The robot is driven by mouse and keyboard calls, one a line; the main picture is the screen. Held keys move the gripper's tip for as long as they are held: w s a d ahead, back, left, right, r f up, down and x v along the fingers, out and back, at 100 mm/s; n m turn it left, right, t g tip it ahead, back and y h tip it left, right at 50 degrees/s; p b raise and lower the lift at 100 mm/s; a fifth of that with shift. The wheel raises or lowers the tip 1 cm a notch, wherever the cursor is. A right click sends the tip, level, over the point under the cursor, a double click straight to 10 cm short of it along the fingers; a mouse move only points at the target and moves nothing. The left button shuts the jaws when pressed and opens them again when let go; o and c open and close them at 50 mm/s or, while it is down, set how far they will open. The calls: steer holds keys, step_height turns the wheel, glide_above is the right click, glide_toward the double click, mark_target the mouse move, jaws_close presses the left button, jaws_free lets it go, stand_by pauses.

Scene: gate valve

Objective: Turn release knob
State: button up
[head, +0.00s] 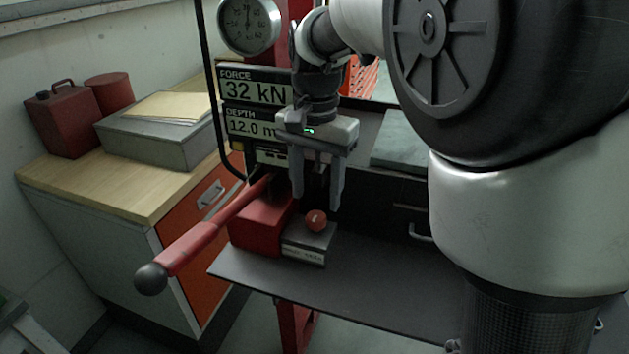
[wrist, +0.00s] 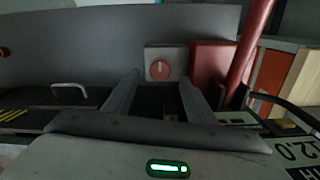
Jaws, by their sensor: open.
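The release knob (head: 316,219) is a small round red knob with a pale line across it. It sits on a grey block (head: 308,243) beside a red housing (head: 262,228). In the wrist view the knob (wrist: 160,70) shows beyond the fingertips, between the two fingers, on its light plate. My gripper (head: 318,194) points down, open and empty, above and slightly behind the knob in the head view. The fingers look apart from the knob. It also shows in the wrist view (wrist: 158,82).
A red lever (head: 205,235) with a black ball end reaches left from the press. The displays (head: 255,95) read 32 kN and 12.0. A dial gauge (head: 249,25) is above. A grey shelf (head: 370,300) lies below. A wooden-topped cabinet (head: 100,185) stands at left.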

mark_target(316, 216)
step_height(316, 216, down, 5)
steer(key=shift+f+b, duration=0.2)
steer(key=shift+b, duration=0.1)
steer(key=c, duration=1)
steer(key=shift+c, duration=0.2)
